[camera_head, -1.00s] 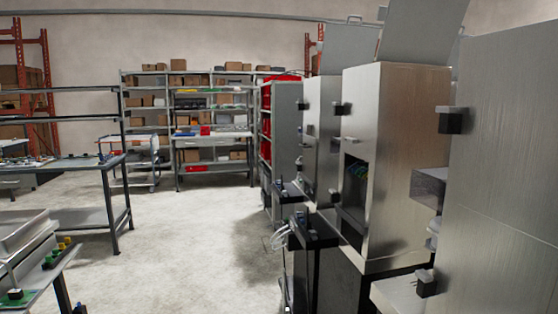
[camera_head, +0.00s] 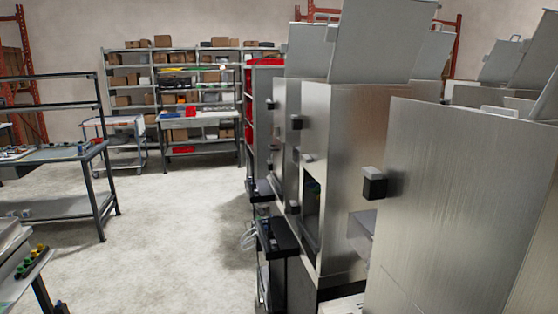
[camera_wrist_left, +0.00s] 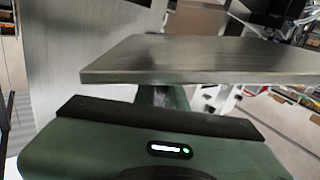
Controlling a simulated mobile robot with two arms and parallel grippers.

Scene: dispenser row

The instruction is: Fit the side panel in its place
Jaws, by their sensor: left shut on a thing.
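In the left wrist view, a flat brushed-metal plate, the side panel (camera_wrist_left: 200,57), lies across the picture with its thin edge toward the camera. My left gripper (camera_wrist_left: 164,95), with a green body and dark front bar, is shut on it; the fingertips are mostly hidden under the plate. A pale brushed-metal surface (camera_wrist_left: 75,50) stands upright at the left of that view; I cannot tell if it touches the panel. In the head view, neither gripper shows. A large brushed-metal wall (camera_head: 470,200) fills the right foreground.
A row of metal dispenser cabinets (camera_head: 345,150) with raised lids (camera_head: 385,40) recedes along the right. A dark block (camera_head: 375,183) juts out by the nearest wall. A workbench (camera_head: 60,155) stands at left, shelving (camera_head: 105,70) at the back. The floor (camera_head: 180,220) between is clear.

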